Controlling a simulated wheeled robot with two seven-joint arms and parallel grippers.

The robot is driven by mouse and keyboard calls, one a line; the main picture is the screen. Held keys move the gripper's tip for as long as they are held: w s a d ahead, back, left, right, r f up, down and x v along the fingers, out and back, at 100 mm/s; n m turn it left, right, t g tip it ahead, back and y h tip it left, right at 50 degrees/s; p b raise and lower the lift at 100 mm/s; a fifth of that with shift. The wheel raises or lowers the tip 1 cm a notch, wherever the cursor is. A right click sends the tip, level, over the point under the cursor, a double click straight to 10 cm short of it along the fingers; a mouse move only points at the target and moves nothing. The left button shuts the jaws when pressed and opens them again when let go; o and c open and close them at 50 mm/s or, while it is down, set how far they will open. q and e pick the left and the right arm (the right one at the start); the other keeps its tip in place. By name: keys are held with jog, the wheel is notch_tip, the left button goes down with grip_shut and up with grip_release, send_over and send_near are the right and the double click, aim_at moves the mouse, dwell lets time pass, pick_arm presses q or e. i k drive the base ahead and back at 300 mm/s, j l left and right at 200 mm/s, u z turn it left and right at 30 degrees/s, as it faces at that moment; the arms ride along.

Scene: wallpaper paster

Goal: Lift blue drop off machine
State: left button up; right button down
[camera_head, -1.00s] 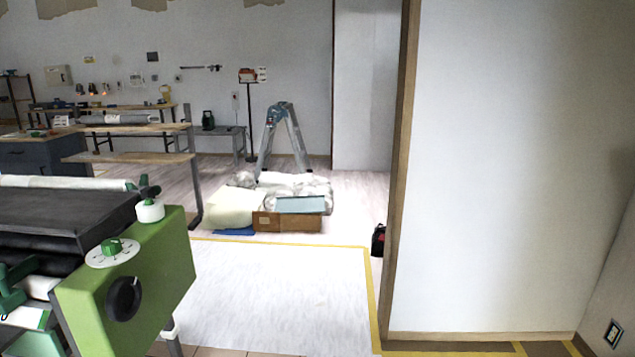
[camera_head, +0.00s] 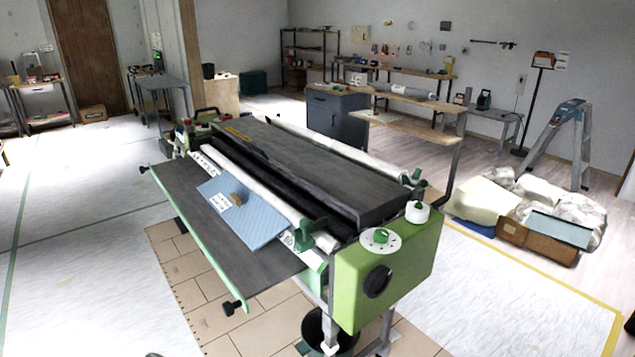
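The wallpaper paster machine (camera_head: 330,185) stands in the middle of the view, with a dark top, a green end box and a dark front tray. A light blue flat sheet (camera_head: 250,225) lies tilted on the front tray and against the white roller, with a small brown block (camera_head: 239,196) and a white label on it. I cannot tell for sure that this sheet is the blue drop. Neither of my grippers shows in the view.
A dark bucket (camera_head: 318,335) stands under the machine's near end. A stepladder (camera_head: 562,140) and a cardboard box (camera_head: 545,245) with plastic-wrapped material stand at the right. Workbenches and a shelf (camera_head: 308,55) line the back wall. The pale floor at the left is mostly clear.

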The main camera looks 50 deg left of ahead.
aim_at(253, 220)
jog(key=u, duration=2)
jog(key=i+j+z, duration=0.1)
jog(key=i+j, duration=0.15)
jog(key=j, duration=0.15)
jog(key=i+j, duration=0.3)
jog(key=i+j+z, duration=0.15)
jog(key=j, duration=0.35)
jog(key=i, duration=0.1)
